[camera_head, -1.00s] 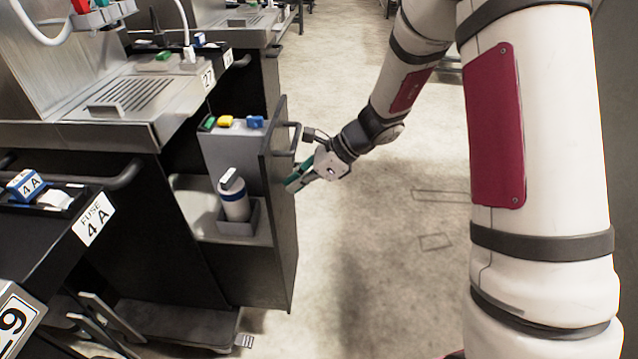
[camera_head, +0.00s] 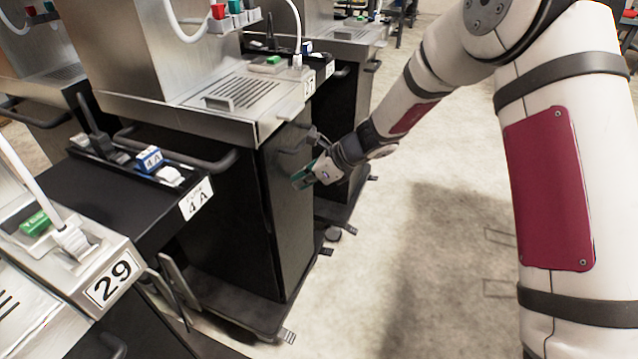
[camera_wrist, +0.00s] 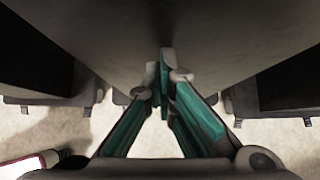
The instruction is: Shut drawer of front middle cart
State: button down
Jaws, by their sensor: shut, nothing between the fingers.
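The front middle cart (camera_head: 205,205), with its steel top and the 27 label, stands left of centre in the head view. Its drawer front (camera_head: 287,222) is a dark tall panel that sits in against the cart body, with no open gap visible. The drawer's inside is hidden. My gripper (camera_head: 301,180) is shut and empty, with its green fingertips at the panel, a little below the handle (camera_head: 297,138). In the wrist view my gripper's fingers (camera_wrist: 165,75) point at the dark panel (camera_wrist: 150,28); whether they touch it I cannot tell.
Another cart (camera_head: 343,100) stands behind. The floor (camera_head: 430,240) to the right is clear.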

jog(key=shift+w+a, duration=0.2)
jog(key=shift+a, duration=0.4)
jog(key=shift+w+a, duration=0.15)
jog(key=shift+a, duration=0.6)
